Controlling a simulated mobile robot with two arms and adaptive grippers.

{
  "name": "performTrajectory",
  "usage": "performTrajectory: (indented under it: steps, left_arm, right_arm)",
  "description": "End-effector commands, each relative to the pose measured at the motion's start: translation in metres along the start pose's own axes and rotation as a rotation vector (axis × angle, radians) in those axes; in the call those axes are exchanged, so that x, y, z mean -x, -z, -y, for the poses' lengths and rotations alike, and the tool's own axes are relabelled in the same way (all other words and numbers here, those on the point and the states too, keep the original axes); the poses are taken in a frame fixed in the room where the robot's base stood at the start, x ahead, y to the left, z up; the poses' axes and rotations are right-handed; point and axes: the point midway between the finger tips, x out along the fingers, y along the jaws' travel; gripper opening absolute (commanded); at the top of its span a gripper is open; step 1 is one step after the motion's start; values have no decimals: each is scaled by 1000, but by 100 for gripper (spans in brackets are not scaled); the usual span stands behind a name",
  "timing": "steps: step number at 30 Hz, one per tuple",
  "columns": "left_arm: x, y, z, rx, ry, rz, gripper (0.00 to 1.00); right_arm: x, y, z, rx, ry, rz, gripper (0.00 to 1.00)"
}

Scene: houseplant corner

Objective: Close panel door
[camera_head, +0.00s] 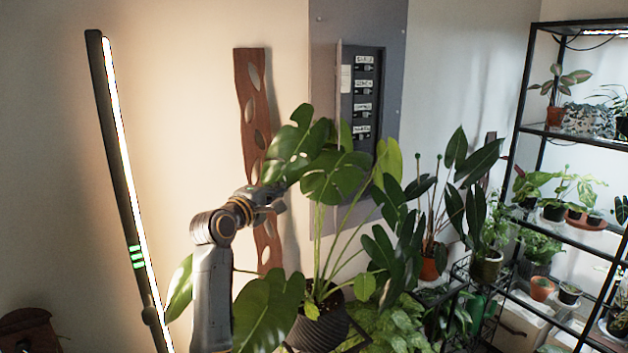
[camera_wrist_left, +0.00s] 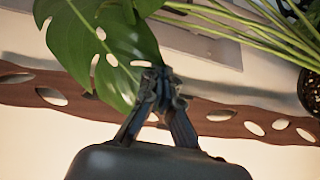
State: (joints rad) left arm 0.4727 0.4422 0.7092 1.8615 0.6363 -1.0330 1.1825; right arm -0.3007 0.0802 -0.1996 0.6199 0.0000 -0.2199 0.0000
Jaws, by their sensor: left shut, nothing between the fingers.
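The electrical panel (camera_head: 366,128) is mounted on a grey board on the wall, with a column of labelled switches showing inside. Its door (camera_head: 339,85) stands open at the left side, seen nearly edge-on. My left gripper (camera_head: 283,188) is below and to the left of the panel, among the big monstera leaves, and apart from the door. A leaf partly covers its tip. In the left wrist view the left gripper's fingers (camera_wrist_left: 160,80) are together with nothing between them, in front of a leaf. My right gripper is not in view.
A large monstera (camera_head: 334,180) in a dark pot stands before the wall, its leaves covering the panel's lower part. A wavy wooden board (camera_head: 252,105) hangs left of the panel. A lit lamp (camera_head: 125,180) stands left. A black plant shelf (camera_head: 570,137) stands right.

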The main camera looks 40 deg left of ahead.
Motion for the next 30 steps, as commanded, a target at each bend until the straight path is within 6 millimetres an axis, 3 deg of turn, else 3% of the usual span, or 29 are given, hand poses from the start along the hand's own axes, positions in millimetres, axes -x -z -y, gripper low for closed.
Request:
performTrajectory:
  steps: [16,21,30]
  left_arm:
    - [-99,-2,-1,-2,5,2,0]
    - [-103,-29,-1,-4,5,3,0]
    - [-106,-41,2,-6,4,1,0]
  right_arm:
    - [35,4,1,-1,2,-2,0]
    - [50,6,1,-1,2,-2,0]
    - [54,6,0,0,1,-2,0]
